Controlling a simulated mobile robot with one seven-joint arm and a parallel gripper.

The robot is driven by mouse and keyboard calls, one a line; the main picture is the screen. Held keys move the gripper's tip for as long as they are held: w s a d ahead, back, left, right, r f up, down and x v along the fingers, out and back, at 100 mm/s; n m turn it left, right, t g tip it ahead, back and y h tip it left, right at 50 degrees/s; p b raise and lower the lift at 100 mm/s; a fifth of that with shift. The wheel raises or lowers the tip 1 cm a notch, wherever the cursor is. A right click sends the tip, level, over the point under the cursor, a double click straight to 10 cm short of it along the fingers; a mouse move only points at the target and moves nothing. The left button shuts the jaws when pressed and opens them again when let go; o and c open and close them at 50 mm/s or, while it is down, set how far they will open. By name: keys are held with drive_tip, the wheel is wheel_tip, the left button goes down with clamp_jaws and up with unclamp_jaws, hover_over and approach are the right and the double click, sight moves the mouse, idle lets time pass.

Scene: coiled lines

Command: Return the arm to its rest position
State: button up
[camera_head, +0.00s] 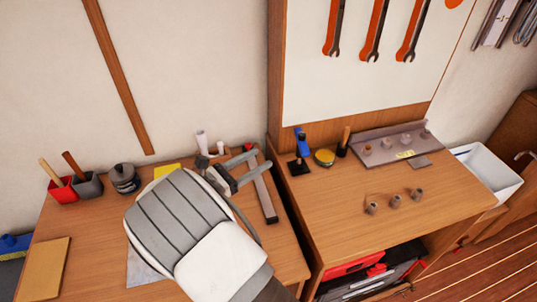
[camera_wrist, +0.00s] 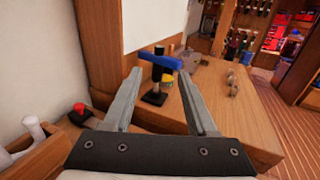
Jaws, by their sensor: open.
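My gripper (camera_head: 252,167) is over the right part of the left bench in the head view, at the end of my white and grey arm. In the wrist view the two fingers of my gripper (camera_wrist: 158,76) stand apart with nothing held between them. Beyond them, a blue-topped tool on a dark base (camera_wrist: 157,75) stands on the right bench. It also shows in the head view (camera_head: 301,150), apart from my gripper. My arm hides part of the left bench.
The left bench (camera_head: 90,265) holds a red cup (camera_head: 62,190), a grey cup (camera_head: 88,186) and a dark jar (camera_head: 124,178). The right bench (camera_head: 335,225) holds several small grey pieces and a metal tray (camera_head: 375,150). A white bin (camera_head: 490,170) stands at right. A narrow gap separates the benches.

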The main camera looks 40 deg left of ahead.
drive_tip(key=shift+s+a, duration=0.1)
drive_tip(key=shift+s, duration=0.2)
idle(0.4)
drive_tip(key=w+d+r+m+g+h, duration=0.2)
drive_tip(key=w+d+r+m+g, duration=0.15)
drive_tip(key=d, duration=0.35)
drive_tip(key=w+d+r+m+g+h, duration=0.2)
drive_tip(key=w+d+r+m, duration=0.15)
drive_tip(key=d, duration=0.25)
drive_tip(key=d+r+m+g+y, duration=0.1)
drive_tip(key=d+r+m+g, duration=0.25)
drive_tip(key=d, duration=0.55)
drive_tip(key=d+r+m+g, duration=0.25)
drive_tip(key=d+m, duration=0.25)
drive_tip(key=d, duration=0.4)
drive_tip(key=s+d+r+m+y, duration=0.2)
drive_tip(key=s+d+m+y, duration=0.2)
drive_tip(key=s+d+m, duration=0.4)
drive_tip(key=s+d+r+m+y, duration=0.3)
drive_tip(key=s+d+m+y, duration=0.1)
drive_tip(key=s+d+m, duration=0.4)
drive_tip(key=shift+s+d+r+m, duration=0.2)
drive_tip(key=shift+s+d+m, duration=0.1)
drive_tip(key=shift+d+m, duration=0.35)
